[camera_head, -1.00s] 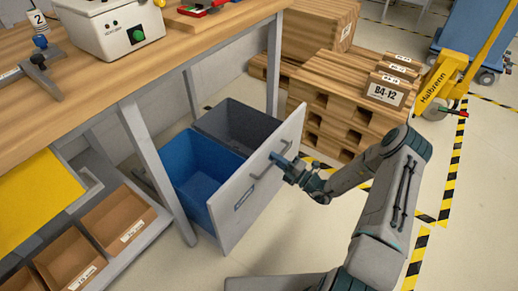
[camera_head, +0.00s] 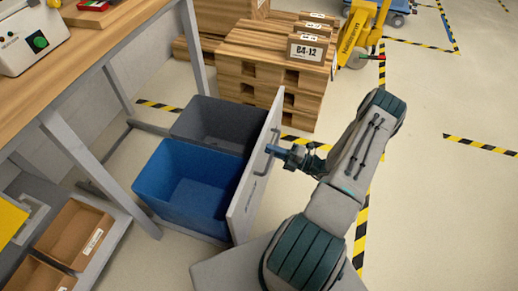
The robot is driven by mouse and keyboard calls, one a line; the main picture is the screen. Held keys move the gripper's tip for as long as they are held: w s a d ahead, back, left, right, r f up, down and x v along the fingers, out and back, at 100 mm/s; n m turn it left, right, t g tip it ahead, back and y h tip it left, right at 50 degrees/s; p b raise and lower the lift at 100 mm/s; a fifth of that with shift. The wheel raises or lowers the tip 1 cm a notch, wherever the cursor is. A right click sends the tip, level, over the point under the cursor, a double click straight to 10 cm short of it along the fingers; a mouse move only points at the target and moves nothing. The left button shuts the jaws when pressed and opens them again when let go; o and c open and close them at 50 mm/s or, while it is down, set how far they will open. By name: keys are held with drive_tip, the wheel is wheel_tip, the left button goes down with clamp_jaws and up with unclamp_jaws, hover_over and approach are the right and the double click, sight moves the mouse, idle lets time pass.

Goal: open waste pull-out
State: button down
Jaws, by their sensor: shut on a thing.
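The waste pull-out stands drawn out from under the workbench (camera_head: 75,125), with its grey front panel (camera_head: 250,190) facing right. Behind the panel are a blue bin (camera_head: 160,185) and a dark grey bin (camera_head: 222,122), both looking empty. A bar handle (camera_head: 266,163) sits on the panel's outer face. My gripper (camera_head: 272,152) is shut on this handle, reaching it from the right. The fingertips are small in the picture and partly merge with the handle.
Wooden pallets (camera_head: 250,75) with labelled boxes (camera_head: 308,48) stand behind the pull-out. A yellow pallet truck (camera_head: 355,35) is at the back. Brown boxes (camera_head: 75,235) sit on a low shelf at left. The floor (camera_head: 440,200) at right is clear.

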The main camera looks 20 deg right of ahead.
drive_tip(key=shift+s+d, duration=0.3)
drive_tip(key=c, duration=1.8)
unclamp_jaws()
drive_tip(key=p+v, duration=0.1)
drive_tip(key=v, duration=1.2)
drive_tip(key=shift+s+d+f, duration=0.1)
drive_tip(key=shift+s+d, duration=0.1)
drive_tip(key=shift+d, duration=0.05)
drive_tip(key=shift+a, duration=0.1)
